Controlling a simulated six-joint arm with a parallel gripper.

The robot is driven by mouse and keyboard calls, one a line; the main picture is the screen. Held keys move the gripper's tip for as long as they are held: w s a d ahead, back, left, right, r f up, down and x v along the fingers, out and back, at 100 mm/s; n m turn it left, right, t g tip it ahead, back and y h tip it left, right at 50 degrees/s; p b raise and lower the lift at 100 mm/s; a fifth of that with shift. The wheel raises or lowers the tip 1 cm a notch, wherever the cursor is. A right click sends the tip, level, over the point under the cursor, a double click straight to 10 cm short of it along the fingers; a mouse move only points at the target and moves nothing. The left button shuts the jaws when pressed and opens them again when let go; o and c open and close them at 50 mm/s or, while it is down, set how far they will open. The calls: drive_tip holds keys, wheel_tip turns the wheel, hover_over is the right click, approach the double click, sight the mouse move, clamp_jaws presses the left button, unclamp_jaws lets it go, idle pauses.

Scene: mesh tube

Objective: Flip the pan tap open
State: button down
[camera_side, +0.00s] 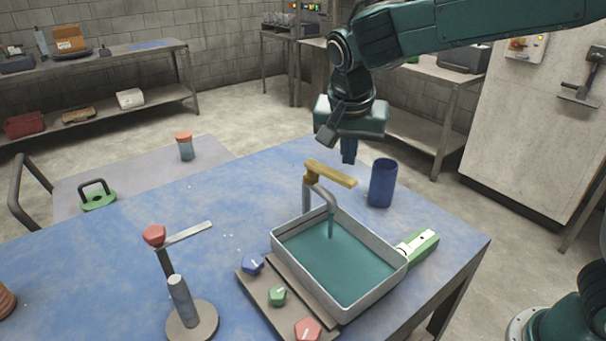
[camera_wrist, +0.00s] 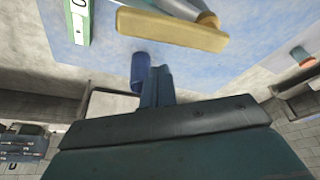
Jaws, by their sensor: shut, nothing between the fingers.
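The pan tap is a grey curved spout (camera_side: 330,205) with a flat yellow lever (camera_side: 331,174) on top. It stands at the back of a rectangular metal pan (camera_side: 279,243) that holds teal liquid. The lever also shows near the top of the wrist view (camera_wrist: 172,30). My gripper (camera_side: 348,158) points down with its fingers shut and empty. In the side view it appears just above and behind the lever; a gap shows between them in the wrist view, where the fingertips (camera_wrist: 160,72) sit below the lever.
A dark blue cup (camera_side: 382,183) stands right of the tap, close to my gripper. A green and white block (camera_side: 417,246) lies by the pan's right side. Blue, green and red knobs sit on a panel at the pan's left. A stand with a red-knobbed lever (camera_side: 154,236) is further left.

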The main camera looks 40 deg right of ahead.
drive_tip(key=w+d+n+t+y, duration=0.1)
drive_tip(key=w+n+y, duration=0.2)
drive_tip(key=w+n, duration=0.7)
drive_tip(key=s+v, duration=0.1)
drive_tip(key=v, duration=0.9)
drive_tip(key=s+d+r+t, duration=0.1)
drive_tip(key=s+d, duration=0.3)
drive_tip(key=s, duration=0.3)
drive_tip(key=s+d+f, duration=0.1)
drive_tip(key=s+f, duration=0.1)
drive_tip(key=s, duration=0.5)
drive_tip(key=s+d+f, duration=0.2)
drive_tip(key=s+f, duration=0.1)
drive_tip(key=s, duration=0.5)
drive_tip(key=s+d+f+t, duration=0.1)
drive_tip(key=s+f, duration=0.2)
drive_tip(key=s, duration=0.5)
drive_tip(key=shift+d, duration=0.35)
